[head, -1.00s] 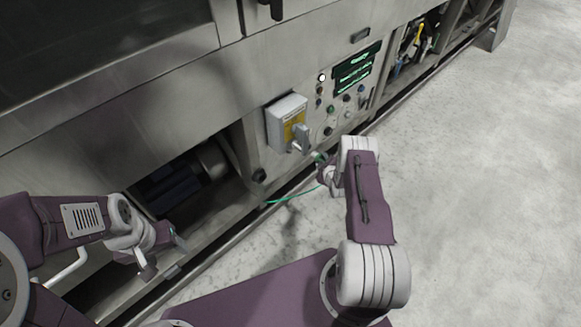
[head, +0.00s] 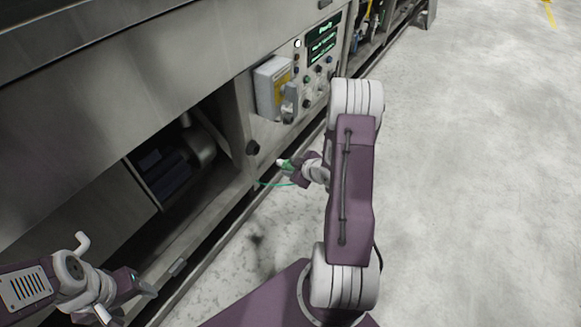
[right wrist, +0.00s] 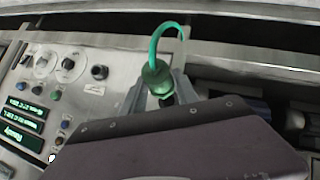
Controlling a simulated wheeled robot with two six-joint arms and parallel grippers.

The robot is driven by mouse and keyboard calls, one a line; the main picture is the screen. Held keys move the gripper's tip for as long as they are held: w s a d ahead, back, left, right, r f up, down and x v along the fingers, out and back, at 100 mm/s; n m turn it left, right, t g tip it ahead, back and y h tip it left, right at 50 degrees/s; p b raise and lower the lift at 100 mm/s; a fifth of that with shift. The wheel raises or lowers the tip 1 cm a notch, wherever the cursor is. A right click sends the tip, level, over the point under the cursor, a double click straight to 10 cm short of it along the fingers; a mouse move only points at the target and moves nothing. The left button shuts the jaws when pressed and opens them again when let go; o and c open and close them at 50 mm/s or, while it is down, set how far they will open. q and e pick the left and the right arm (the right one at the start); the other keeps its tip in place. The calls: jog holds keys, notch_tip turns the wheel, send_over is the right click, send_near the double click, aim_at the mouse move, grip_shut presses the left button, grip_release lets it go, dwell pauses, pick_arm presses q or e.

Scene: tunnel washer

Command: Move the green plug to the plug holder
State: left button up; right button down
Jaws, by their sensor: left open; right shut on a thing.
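The green plug (head: 284,163) is held in my right gripper (head: 289,167), in front of the washer's lower edge. In the right wrist view the plug (right wrist: 157,77) sits between the two grey fingers of the gripper (right wrist: 160,88), with a green cable (right wrist: 154,45) curving up from it. A black round fitting (head: 252,147) is on the panel, left of and a little above the plug; I cannot tell for sure whether it is the plug holder. The plug appears apart from it. My left gripper (head: 126,301) is open and empty at the lower left.
A grey switch box (head: 272,88) with a lever juts from the panel above the plug. Buttons and a green display (head: 323,42) are right of it. An open bay (head: 175,165) with machinery lies left. Open floor (head: 480,190) is on the right.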

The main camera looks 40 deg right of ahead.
jog(key=w+a, duration=0.3)
jog(key=w, duration=0.5)
jog(key=shift+a+b, duration=0.2)
jog(key=shift+b, duration=0.2)
dwell(0.9)
jog(key=shift+w, duration=0.15)
jog(key=shift+w+a, duration=0.35)
jog(key=shift+w, duration=0.45)
jog(key=shift+w+a, duration=0.15)
jog(key=shift+w, duration=0.2)
dwell(0.3)
jog(key=c, duration=0.8)
grip_release()
jog(key=shift+c, duration=0.2)
